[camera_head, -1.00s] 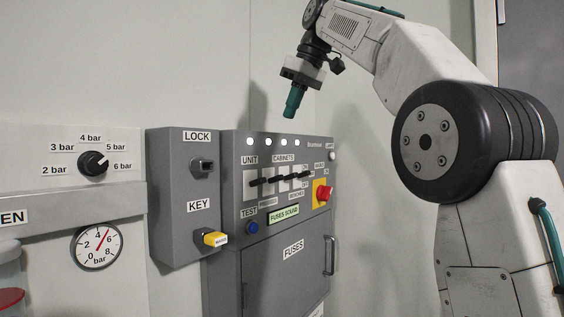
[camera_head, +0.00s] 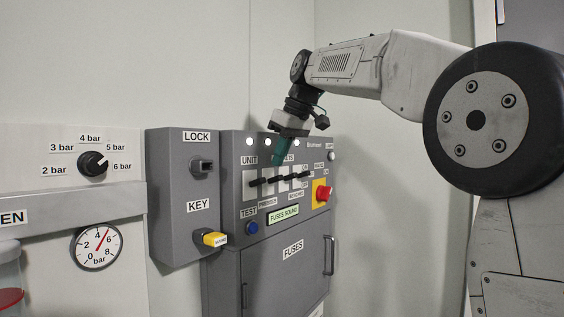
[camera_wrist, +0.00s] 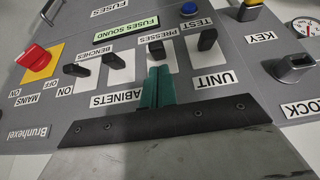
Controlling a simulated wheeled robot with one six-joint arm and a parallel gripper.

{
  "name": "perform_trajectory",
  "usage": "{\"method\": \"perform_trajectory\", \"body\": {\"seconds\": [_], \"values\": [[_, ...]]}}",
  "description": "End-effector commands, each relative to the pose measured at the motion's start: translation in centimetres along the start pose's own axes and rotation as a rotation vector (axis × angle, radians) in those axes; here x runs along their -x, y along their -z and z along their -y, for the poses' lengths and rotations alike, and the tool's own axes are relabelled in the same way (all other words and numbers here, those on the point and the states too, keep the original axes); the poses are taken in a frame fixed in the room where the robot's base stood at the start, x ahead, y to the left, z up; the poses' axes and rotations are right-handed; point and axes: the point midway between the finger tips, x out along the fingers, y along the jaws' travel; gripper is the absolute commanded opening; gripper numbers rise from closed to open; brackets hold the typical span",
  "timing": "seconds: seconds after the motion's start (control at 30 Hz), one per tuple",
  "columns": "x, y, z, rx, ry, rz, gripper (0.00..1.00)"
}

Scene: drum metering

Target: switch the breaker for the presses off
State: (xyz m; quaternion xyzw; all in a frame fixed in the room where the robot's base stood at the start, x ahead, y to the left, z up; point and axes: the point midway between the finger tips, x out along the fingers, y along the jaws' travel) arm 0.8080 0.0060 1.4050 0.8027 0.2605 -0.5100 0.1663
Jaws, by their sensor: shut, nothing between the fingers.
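The grey breaker panel (camera_head: 225,225) has a row of black levers on white plates, with the labels UNIT, PRESSES, CABINETS and BENCHES. The wrist view shows the row upside down. The presses breaker lever (camera_wrist: 157,50) appears to be the second from the UNIT end, by the PRESSES label (camera_wrist: 183,32). My gripper (camera_head: 278,158) has teal fingers, shut and empty, just above the lever row. In the wrist view its fingertips (camera_wrist: 158,76) are right by the second lever; I cannot tell whether they touch it. The fingers partly cover the CABINETS label.
The UNIT lever (camera_wrist: 207,39) and the other levers stand close on both sides. A red mains switch (camera_head: 324,194) on yellow is to the right. A blue test button (camera_head: 252,228) and a yellow key (camera_head: 214,239) are below and left. Several white lamps line the panel top.

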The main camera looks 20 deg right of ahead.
Motion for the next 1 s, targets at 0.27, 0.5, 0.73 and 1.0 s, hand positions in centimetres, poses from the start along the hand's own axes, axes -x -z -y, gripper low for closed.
{"method": "perform_trajectory", "body": {"seconds": [0.27, 0.5, 0.73, 1.0], "values": [[-1.2, -1.1, 0.0, -0.001, 0.001, 0.001, 0.0], [-1.2, -1.1, 0.0, -0.001, 0.001, 0.001, 0.0], [-1.2, -1.3, 0.0, -0.001, 0.0, -0.022, 0.0], [-1.3, -1.6, 0.0, 0.0, 0.002, -0.07, 0.0]]}}
